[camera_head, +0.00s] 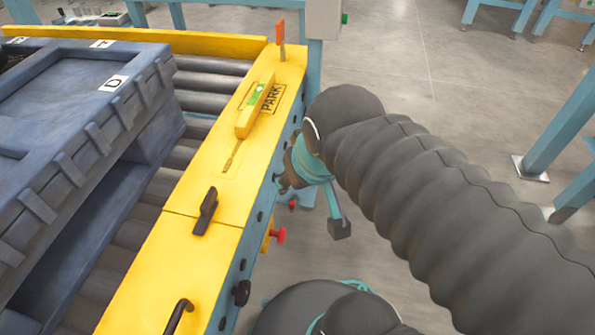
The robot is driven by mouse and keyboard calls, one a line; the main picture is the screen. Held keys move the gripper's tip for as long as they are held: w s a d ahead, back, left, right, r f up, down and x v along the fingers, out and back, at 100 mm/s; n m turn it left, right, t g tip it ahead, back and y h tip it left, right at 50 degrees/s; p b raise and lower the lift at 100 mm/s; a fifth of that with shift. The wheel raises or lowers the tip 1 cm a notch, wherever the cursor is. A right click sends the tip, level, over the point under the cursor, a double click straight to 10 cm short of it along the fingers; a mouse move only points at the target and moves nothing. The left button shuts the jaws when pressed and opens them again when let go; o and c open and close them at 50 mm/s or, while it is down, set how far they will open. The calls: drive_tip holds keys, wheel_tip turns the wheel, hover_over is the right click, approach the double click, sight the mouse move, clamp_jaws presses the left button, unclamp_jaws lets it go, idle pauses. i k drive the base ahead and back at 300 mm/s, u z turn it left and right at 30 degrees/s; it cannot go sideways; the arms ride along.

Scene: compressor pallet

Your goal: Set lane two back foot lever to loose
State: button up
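I cannot tell for sure which part is the lane two back foot lever; no lane number or loose mark is readable. A short black lever (205,212) sits on top of the yellow rail (190,250). Red knobs (278,235) stick out of the rail's blue side, with a black knob (241,293) nearer to me. My gripper (284,184) is at the end of my dark ribbed arm, close beside the blue side below the rail top. My wrist hides much of it, and its fingers are too small and dark to read. Contact is unclear.
A yellow bar with a green label (257,106) lies by the word PARK on the rail. An orange flag (280,33) stands at its far end. A blue-grey pallet (75,150) rests on rollers (205,82) at left. Blue posts (563,130) stand right; grey floor between is open.

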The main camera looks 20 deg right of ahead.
sight(295, 197)
drive_tip(key=k, duration=0.5)
drive_tip(key=z, duration=1.8)
drive_tip(key=i, duration=1.5)
drive_tip(key=u, duration=1.95)
